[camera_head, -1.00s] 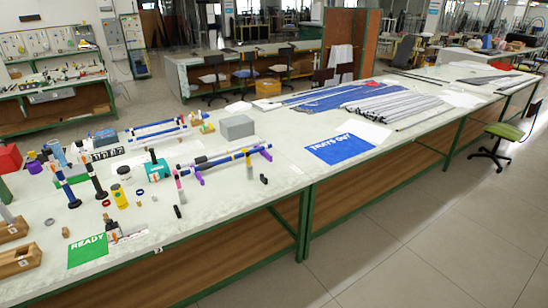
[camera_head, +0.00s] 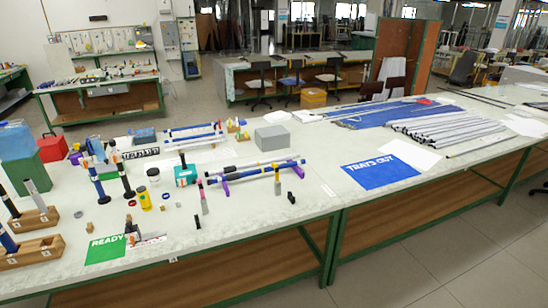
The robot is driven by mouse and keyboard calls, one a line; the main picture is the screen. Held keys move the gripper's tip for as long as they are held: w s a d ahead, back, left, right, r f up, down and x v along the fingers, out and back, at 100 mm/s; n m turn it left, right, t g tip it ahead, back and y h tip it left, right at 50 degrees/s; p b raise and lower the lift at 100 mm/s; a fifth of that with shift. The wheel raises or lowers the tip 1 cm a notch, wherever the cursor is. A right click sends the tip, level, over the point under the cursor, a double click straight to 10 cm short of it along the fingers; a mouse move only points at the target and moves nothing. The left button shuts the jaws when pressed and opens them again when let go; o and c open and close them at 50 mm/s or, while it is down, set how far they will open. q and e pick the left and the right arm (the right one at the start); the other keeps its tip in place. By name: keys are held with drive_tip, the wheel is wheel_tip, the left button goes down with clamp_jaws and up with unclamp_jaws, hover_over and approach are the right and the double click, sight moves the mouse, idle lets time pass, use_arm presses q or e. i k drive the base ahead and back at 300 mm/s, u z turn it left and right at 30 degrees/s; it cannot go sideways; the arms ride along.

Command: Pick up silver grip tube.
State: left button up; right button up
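Several pieces could be the silver grip tube, and I cannot tell which it is. A silver-grey tube (camera_head: 37,194) leans in the upper wooden block at the far left, beside a dark tube. A grey upright piece with a pink top (camera_head: 203,200) stands left of the rods on purple stands. Another silver upright piece (camera_head: 277,185) stands in front of those rods. Long silver rods (camera_head: 447,131) lie in a bundle at the right. Neither of my grippers is in view.
The wooden blocks (camera_head: 30,253) stand at the table's left end. A green READY mat (camera_head: 105,249) lies at the front left, a blue TRAYS OUT mat (camera_head: 380,170) right of centre. A grey box (camera_head: 272,138) stands behind the rods. The table between rods and blue mat is mostly clear.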

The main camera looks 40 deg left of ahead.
sight(214, 172)
drive_tip(key=u, duration=0.15)
drive_tip(key=i, duration=1.7)
drive_tip(key=u, duration=1)
drive_tip(key=i, duration=0.95)
drive_tip(key=u, duration=0.95)
